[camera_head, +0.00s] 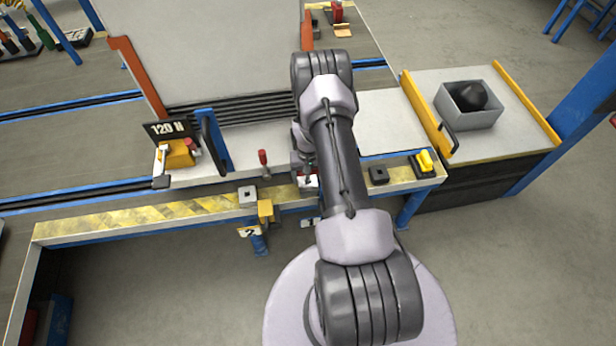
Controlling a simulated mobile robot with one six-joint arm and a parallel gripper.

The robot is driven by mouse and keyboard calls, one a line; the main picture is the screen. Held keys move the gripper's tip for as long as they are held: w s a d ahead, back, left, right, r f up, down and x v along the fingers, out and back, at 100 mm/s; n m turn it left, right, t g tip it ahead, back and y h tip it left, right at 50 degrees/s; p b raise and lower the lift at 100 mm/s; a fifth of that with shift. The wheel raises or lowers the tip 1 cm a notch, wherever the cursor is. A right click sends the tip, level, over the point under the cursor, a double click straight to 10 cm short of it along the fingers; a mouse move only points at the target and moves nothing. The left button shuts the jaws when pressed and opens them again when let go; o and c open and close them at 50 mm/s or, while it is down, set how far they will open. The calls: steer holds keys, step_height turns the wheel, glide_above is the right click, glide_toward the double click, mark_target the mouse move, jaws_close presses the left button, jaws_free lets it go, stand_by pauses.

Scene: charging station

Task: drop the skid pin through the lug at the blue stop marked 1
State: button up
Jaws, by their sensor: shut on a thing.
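My gripper (306,174) is low over the front ledge, largely hidden behind my own arm. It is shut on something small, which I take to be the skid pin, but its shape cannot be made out. A pale block (311,184) sits just beneath or beside the fingers, and whether it is the lug at stop 1 is unclear. A plate marked 1 (309,222) hangs below the ledge edge, partly covered by my arm. The blue stop at that plate is hidden. A plate marked 2 (249,232) hangs further left, by a blue post (259,245).
A pale block with a hole (247,195) and a yellow bracket (265,211) stand left of my gripper. A red-topped upright piece (263,158) stands behind them. A dark block (378,175) and a yellow item (425,161) sit right. A grey bin (452,113) is further right.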

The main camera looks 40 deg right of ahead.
steer(key=shift+f, duration=0.25)
steer(key=o, duration=1.5)
steer(key=shift+r, duration=0.1)
steer(key=shift+c, duration=0.2)
steer(key=shift+r, duration=0.1)
